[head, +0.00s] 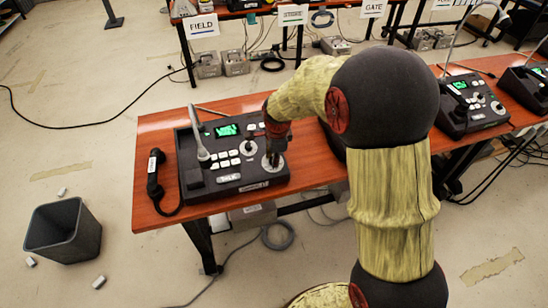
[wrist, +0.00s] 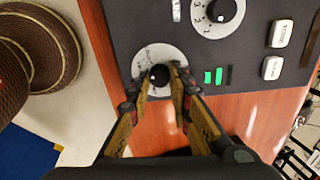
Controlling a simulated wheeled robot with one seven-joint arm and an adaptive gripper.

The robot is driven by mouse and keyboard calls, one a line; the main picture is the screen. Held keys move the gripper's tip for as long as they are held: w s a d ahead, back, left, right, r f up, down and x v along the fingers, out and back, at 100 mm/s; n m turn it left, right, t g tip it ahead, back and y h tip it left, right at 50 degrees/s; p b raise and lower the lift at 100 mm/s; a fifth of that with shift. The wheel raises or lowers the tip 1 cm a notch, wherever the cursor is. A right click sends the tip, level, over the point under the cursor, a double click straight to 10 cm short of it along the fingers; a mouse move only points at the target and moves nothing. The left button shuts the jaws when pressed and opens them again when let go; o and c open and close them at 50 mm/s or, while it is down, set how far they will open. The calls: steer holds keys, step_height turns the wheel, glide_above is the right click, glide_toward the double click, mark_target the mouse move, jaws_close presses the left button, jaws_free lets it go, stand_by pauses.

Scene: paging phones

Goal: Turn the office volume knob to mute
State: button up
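The dark paging phone console (head: 225,178) stands on the near wooden table; its small front label is too small to read surely. At its right end is a round white dial (head: 273,163), partly hidden by my gripper (head: 275,148). In the wrist view the black knob (wrist: 159,75) with a white mark sits on this speckled dial (wrist: 158,53). My gripper (wrist: 159,78) is open, with one fingertip on each side of the knob. A small gap shows on the left; contact on the right is unclear.
A second knob on a numbered dial (wrist: 218,12) and white buttons (wrist: 272,67) are close by. A gooseneck microphone (head: 199,140) and handset (head: 154,175) are to the left. More consoles (head: 470,102) stand to the right. A bin (head: 64,232) stands on the floor.

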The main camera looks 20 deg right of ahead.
jaws_close()
steer(key=shift+n+p, duration=0.3)
steer(key=n+p, duration=0.1)
steer(key=n, duration=0.1)
steer(key=shift+r+n+p, duration=0.15)
steer(key=shift+n+p, duration=0.15)
steer(key=shift+p, duration=0.1)
steer(key=n+p, duration=0.2)
steer(key=n, duration=0.1)
steer(key=shift+w+n, duration=0.1)
steer(key=shift+n, duration=0.2)
steer(key=n+p, duration=0.2)
steer(key=n, duration=0.2)
steer(key=shift+a+n, duration=0.1)
steer(key=shift+n, duration=0.2)
steer(key=shift+n+t+p, duration=0.3)
steer(key=shift+n+p, duration=0.8)
steer(key=shift+n, duration=1.1)
steer(key=o, duration=0.6)
jaws_free()
steer(key=shift+c, duration=0.2)
